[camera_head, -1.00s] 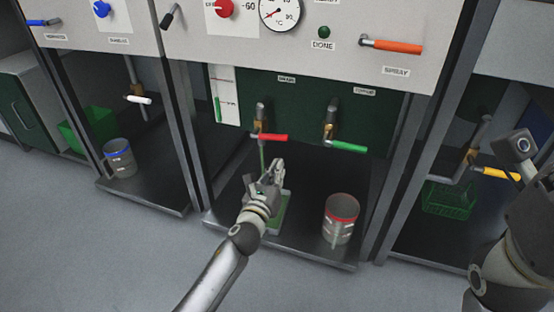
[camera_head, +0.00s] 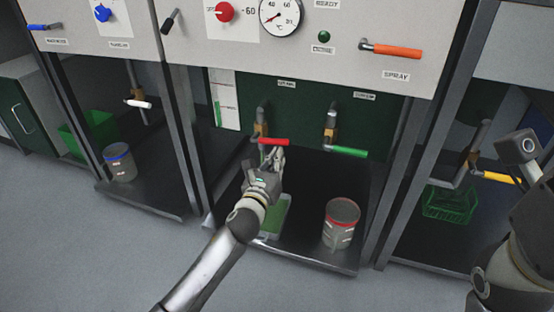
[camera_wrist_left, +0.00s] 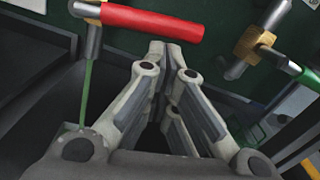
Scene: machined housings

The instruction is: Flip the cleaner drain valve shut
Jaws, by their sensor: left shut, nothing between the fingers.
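The drain valve with the red handle (camera_head: 273,141) sits under the drain label on the dark green panel of the middle machine. Its handle points sideways to the right. In the left wrist view the red handle (camera_wrist_left: 155,20) crosses the upper left, and a thin green stream (camera_wrist_left: 88,92) runs down from the valve's spout. My left gripper (camera_head: 277,158) is shut and empty, just below the red handle. In the left wrist view its fingertips (camera_wrist_left: 170,48) come close under the handle's right end; I cannot tell whether they touch. My right gripper's fingers are out of view.
A green-handled valve (camera_head: 348,152) is to the right of the red one. Frame posts (camera_head: 187,135) flank the bay. An orange spray lever (camera_head: 397,49) is above right.

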